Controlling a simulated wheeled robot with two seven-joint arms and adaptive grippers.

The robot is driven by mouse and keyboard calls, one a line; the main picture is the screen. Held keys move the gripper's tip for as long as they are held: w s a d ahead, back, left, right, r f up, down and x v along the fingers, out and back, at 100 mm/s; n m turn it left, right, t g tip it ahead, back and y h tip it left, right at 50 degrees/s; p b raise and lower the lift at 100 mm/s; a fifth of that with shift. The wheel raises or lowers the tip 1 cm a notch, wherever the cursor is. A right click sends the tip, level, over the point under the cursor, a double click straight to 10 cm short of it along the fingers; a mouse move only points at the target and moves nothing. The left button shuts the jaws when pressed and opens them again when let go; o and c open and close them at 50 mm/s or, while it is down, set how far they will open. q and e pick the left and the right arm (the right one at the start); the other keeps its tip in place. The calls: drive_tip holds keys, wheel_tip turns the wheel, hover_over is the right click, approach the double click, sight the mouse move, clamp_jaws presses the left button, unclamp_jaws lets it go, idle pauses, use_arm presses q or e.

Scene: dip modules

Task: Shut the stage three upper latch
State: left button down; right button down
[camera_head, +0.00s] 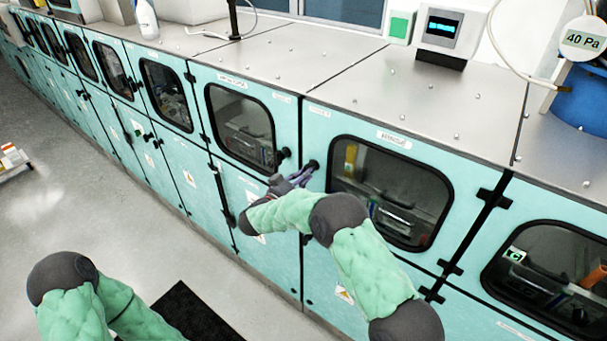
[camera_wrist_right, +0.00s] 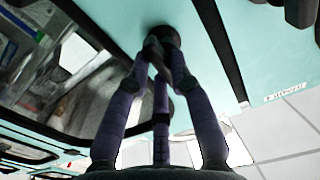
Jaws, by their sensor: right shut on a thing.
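My right gripper (camera_head: 300,177) is at the left edge of a wide teal upper door (camera_head: 315,130) with a dark window. Its purple-grey fingers are closed around a small black latch knob (camera_head: 312,164). In the right wrist view the fingers (camera_wrist_right: 160,62) come together on the black latch knob (camera_wrist_right: 165,37), whose round base sits on the teal panel. The fingers partly hide the knob. This door looks flush with its frame. The printed stage labels are too small to read surely. My left arm shows at the lower left, but its gripper is out of view.
Another black latch (camera_head: 284,153) sits close by on the neighbouring upper door to the left. Black hinges (camera_head: 490,197) stand at the right door edge. The steel top (camera_head: 420,95) carries a display box (camera_head: 440,35). The grey floor (camera_head: 100,195) in front is mostly clear.

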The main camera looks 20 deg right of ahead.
drive_tip(key=shift+n, duration=0.4)
drive_tip(key=c, duration=1.1)
unclamp_jaws()
drive_tip(key=shift+a, duration=0.1)
drive_tip(key=v, duration=1.2)
